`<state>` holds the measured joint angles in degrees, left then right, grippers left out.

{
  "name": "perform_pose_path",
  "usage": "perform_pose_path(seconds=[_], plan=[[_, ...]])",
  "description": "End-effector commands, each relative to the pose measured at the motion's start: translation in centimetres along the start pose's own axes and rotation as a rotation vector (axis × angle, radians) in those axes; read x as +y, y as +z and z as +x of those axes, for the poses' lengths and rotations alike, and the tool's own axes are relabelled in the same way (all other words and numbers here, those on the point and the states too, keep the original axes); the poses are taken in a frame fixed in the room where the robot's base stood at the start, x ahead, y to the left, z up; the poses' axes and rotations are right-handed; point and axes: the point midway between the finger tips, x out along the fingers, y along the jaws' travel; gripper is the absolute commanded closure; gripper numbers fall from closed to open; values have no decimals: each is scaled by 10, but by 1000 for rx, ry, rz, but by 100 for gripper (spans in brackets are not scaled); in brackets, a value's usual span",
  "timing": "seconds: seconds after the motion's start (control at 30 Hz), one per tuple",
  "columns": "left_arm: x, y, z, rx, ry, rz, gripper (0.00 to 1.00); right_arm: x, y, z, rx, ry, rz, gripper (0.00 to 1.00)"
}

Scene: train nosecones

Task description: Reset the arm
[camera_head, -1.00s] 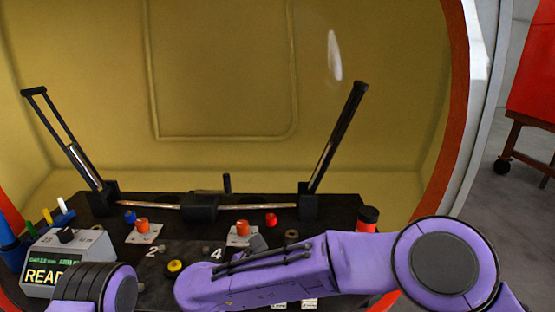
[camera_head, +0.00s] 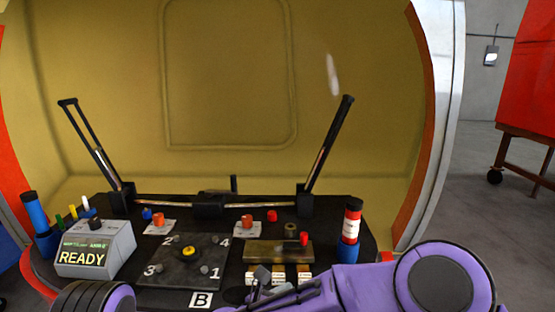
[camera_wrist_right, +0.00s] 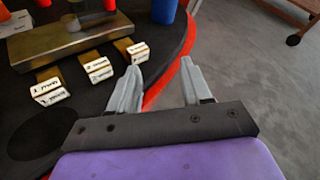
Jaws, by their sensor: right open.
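My right arm (camera_head: 365,288), purple with a dark joint, crosses the lower right of the head view, low in front of the console. In the right wrist view my right gripper (camera_wrist_right: 162,76) is open, its two grey fingers apart with nothing between them. It is over the red-rimmed front edge of the console, beside the white labelled tabs (camera_wrist_right: 98,68). A rounded purple and black link of my left arm (camera_head: 95,298) shows at the bottom left of the head view. My left gripper is not in view.
Two tall levers (camera_head: 90,145) (camera_head: 328,145) stand at the back. Grey floor (camera_wrist_right: 250,75) is clear at right.

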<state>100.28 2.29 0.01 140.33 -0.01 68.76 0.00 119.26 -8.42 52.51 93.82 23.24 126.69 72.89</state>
Motion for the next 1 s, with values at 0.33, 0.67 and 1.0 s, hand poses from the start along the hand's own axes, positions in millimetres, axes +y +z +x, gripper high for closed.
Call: perform_pose_path(seconds=[0.33, 0.67, 1.0], plan=[[0, 0, 0, -1, 0, 0, 57, -16, -92, 58, -117, 132, -730, 51], [0, 0, 0, -1, -1, 0, 57, -121, -287, 92, -184, 523, -1940, 51], [0, 0, 0, -1, -1, 0, 57, -263, -406, 46, -226, 1102, -2626, 51]])
